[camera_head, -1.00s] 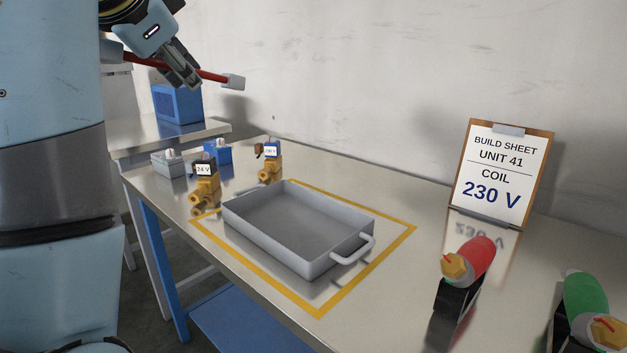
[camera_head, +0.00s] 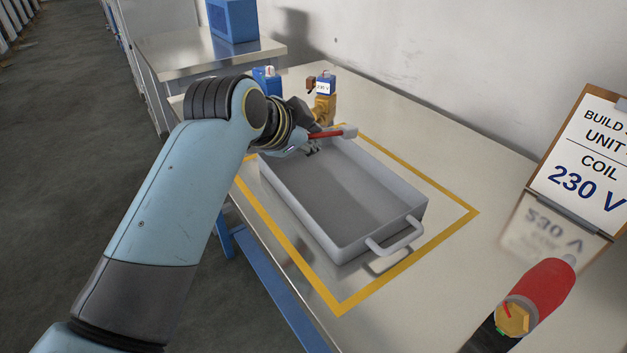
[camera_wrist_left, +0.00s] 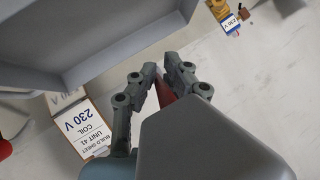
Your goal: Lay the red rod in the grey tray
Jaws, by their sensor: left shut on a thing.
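The grey tray (camera_head: 325,200) is empty and stands inside the yellow outline on the bench, its near handle toward the lower right. The red rod (camera_head: 326,134) has a light grey block at its right end and shows at the tray's far end. My left gripper (camera_head: 308,148) is shut on the rod, holding it above or beside the far rim; the exact height is unclear. In the left wrist view the rod (camera_wrist_left: 165,92) shows red between the fingers, and the tray (camera_wrist_left: 85,50) fills the upper left. My right gripper is not in view.
A brass valve with a blue 230 V coil (camera_head: 324,98) stands just behind the tray. A blue block (camera_head: 267,80) is left of it.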

